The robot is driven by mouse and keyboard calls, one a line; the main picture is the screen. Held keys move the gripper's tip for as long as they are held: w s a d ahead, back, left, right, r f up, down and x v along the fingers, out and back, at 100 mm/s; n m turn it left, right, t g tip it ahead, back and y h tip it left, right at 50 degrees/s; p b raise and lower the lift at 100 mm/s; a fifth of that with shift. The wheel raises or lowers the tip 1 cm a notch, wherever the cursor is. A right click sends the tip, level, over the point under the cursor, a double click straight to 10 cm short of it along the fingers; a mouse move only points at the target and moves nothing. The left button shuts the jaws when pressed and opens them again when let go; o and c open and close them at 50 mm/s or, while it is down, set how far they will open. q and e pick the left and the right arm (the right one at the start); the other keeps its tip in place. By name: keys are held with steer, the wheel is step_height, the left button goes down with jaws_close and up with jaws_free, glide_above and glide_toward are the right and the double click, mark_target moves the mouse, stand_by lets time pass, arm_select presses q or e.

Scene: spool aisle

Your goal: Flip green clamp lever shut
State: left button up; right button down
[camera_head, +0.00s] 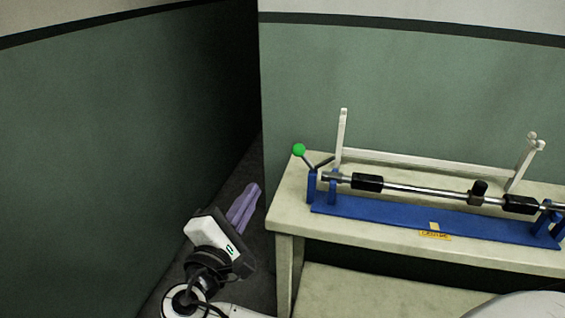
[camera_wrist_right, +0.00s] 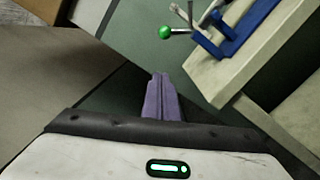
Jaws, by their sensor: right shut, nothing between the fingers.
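The clamp lever has a green ball knob (camera_head: 299,149) on a dark rod at the left end of the blue clamp stand (camera_head: 375,215). It leans up and to the left, out past the stand's end. The green knob (camera_wrist_right: 166,32) also shows in the right wrist view, above the fingertips, with the blue bracket (camera_wrist_right: 222,42) to its right. My right gripper (camera_head: 252,190) has purple fingers, shut and empty. It is left of the table, apart from the knob, below and left of it in the head view. The fingers (camera_wrist_right: 160,76) point away in the wrist view. My left gripper is out of view.
The pale table (camera_head: 350,236) carries the stand, a steel shaft (camera_head: 425,191) with black collars, and a white frame (camera_head: 430,162) behind. The table's left edge is close to my right gripper. Green walls (camera_head: 120,130) stand left and behind. A lower shelf (camera_head: 370,292) shows below.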

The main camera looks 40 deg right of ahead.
mark_target(302, 156)
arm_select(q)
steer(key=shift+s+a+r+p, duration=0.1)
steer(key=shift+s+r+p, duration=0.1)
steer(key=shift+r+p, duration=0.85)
arm_select(e)
steer(key=w+d+r, duration=0.2)
steer(key=w+d, duration=0.2)
steer(key=d, duration=0.7)
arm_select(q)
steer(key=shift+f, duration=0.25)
arm_select(e)
steer(key=shift+a, duration=0.15)
